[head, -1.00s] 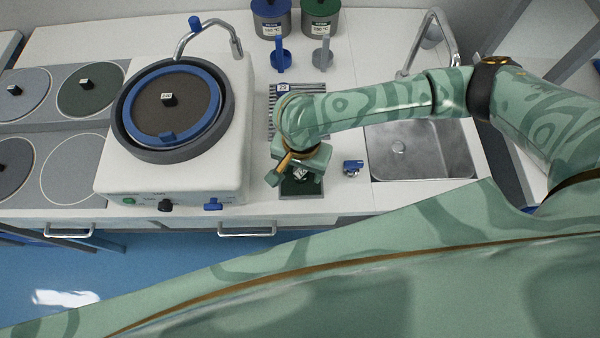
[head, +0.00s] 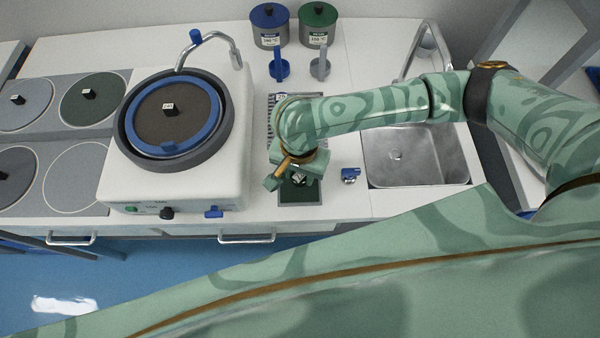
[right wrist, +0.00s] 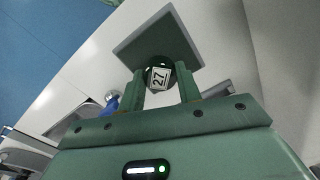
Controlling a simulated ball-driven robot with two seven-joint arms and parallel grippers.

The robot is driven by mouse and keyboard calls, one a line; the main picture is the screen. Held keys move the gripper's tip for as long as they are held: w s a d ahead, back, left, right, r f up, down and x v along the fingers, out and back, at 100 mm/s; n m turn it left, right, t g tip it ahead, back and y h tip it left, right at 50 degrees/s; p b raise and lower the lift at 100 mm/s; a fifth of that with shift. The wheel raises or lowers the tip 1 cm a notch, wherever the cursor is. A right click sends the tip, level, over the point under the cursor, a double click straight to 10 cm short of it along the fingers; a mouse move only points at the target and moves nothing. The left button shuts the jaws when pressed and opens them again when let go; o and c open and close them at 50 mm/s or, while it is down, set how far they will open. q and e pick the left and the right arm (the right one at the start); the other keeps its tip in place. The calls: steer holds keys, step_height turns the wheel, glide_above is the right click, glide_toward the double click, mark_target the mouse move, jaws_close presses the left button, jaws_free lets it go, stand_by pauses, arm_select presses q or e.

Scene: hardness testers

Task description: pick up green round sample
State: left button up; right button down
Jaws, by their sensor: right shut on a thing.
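The sample (right wrist: 160,76) is a small dark round piece with a white top marked "27"; its green colour is hard to make out. My right gripper (right wrist: 162,84) has its two fingers on either side of the sample and is shut on it. In the head view the right gripper (head: 297,178) is over a dark green square pad (head: 300,197) near the counter's front edge. The pad also shows behind the sample in the right wrist view (right wrist: 135,46). I cannot tell whether the sample touches the pad. My left gripper is not in view.
A polishing machine (head: 170,188) stands to the left. A small blue-topped object (head: 349,175) is just right of the pad, with a sink (head: 420,160) beyond it. A grey ribbed rack (head: 272,104) lies behind the gripper. Blue (head: 270,30) and green-lidded pots (head: 318,28) stand at the back.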

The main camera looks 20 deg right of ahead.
steer(key=s+d+r+p, duration=0.7)
steer(key=s+r+p, duration=0.1)
steer(key=s+r, duration=0.3)
steer(key=shift+s+d, duration=0.2)
steer(key=shift+s, duration=0.25)
